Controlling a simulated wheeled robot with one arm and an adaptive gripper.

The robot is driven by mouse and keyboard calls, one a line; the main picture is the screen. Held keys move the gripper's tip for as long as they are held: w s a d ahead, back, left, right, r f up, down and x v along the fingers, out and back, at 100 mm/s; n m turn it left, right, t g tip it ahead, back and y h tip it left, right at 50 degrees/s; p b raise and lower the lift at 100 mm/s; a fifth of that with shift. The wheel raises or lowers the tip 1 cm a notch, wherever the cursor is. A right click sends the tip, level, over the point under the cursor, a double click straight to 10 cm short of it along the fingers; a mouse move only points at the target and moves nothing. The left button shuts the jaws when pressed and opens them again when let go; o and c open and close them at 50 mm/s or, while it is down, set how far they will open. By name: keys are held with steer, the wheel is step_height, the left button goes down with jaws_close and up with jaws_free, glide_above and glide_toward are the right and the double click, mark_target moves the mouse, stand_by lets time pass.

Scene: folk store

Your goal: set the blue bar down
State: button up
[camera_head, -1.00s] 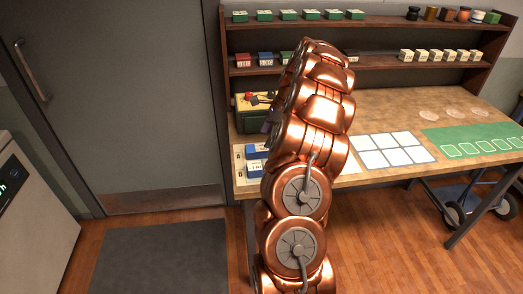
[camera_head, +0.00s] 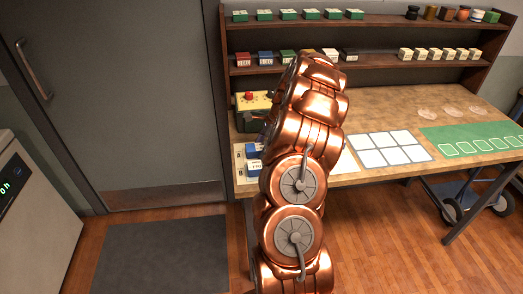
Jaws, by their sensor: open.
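Two blue-and-white bars lie on a pale sheet marked A and B (camera_head: 240,172) at the left end of the table. The rear blue bar (camera_head: 254,150) is near row A. The front blue bar (camera_head: 255,168), with a printed white label, is near row B. The task does not show which of them is meant. My copper arm stands in front and covers the right part of the sheet. My gripper is hidden behind the arm, so its fingers and its contact with either bar cannot be seen.
A dark green box with a yellow top and red button (camera_head: 249,98) stands behind the sheet. A white-panelled mat (camera_head: 388,133) and a green mat (camera_head: 470,130) lie to the right. Shelves (camera_head: 380,67) with small boxes and jars rise behind. Bare tabletop (camera_head: 385,108) shows between.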

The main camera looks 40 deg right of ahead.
steer(key=shift+f, duration=0.25)
stand_by(0.4)
steer(key=c, duration=1.4)
